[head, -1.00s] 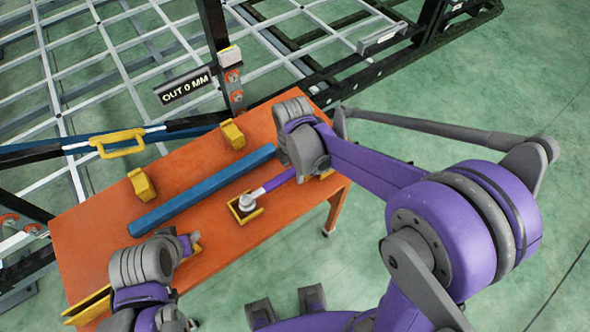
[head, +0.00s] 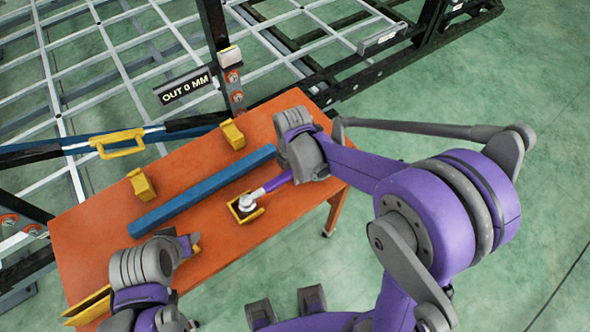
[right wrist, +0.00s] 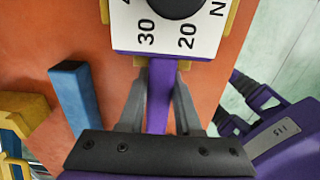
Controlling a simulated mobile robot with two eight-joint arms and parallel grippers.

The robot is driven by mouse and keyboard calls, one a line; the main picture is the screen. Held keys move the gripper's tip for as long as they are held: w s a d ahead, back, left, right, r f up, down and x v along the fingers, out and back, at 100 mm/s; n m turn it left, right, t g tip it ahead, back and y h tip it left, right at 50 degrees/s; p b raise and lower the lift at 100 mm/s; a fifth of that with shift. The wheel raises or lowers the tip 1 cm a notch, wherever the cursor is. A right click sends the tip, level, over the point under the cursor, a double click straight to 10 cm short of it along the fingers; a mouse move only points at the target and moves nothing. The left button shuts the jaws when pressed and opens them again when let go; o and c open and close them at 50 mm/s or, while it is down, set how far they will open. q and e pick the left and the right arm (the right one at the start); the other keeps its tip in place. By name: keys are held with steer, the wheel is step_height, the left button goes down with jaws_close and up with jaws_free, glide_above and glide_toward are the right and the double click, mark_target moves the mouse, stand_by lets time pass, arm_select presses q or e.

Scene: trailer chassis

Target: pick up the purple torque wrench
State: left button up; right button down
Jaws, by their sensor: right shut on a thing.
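The purple torque wrench (head: 275,185) lies over the orange table, its pale head in a small yellow cradle (head: 240,214). In the right wrist view its purple handle (right wrist: 160,88) runs up to a white dial plate (right wrist: 190,38) marked 30, 20 and N, with yellow cradle parts beside it. My right gripper (right wrist: 158,105) has a finger on each side of the handle and is shut on it. In the head view the right gripper's body hides the far end of the handle. My left gripper (head: 188,245) is over the table's lower left part; its fingers do not show clearly.
A long blue bar (head: 200,192) lies on the orange table (head: 100,220) beside the wrench. Two yellow blocks (head: 232,135) (head: 142,185) stand behind it. The trailer frame (head: 340,75) and a sign reading OUT 0 MM (head: 186,88) are beyond the table. Green floor is open at the right.

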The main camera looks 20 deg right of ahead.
steer(key=shift+r, duration=0.1)
step_height(320, 180, up, 10)
steer(key=shift+f+p, duration=0.1)
steer(key=shift+p, duration=0.35)
